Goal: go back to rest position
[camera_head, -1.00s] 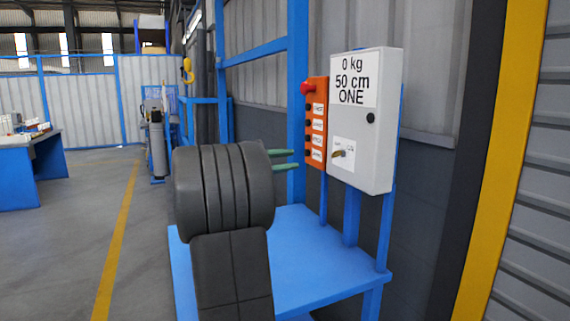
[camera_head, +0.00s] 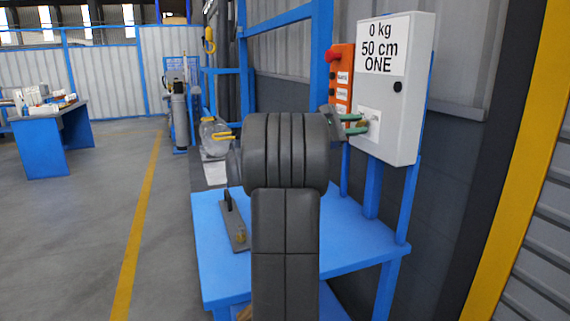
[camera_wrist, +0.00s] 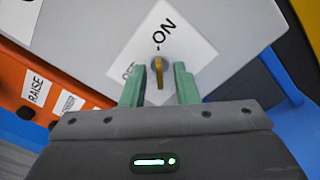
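My gripper (camera_head: 358,124), with green fingers, is at the front of the grey control box (camera_head: 408,100). In the wrist view its fingers (camera_wrist: 160,68) are open, one on each side of the brass switch handle (camera_wrist: 158,76), with gaps showing on both sides. The switch has a white label with "ON" above it and a partly hidden "OFF" at the left. The handle lines up roughly with "ON". My dark arm hides part of the blue table and what is behind it.
An orange button panel (camera_head: 342,76) with a red knob stands left of the box. A dark plate with a handle (camera_head: 233,224) lies on the blue table (camera_head: 215,262). A rounded grey object (camera_head: 213,137) is behind my arm. Open floor lies left.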

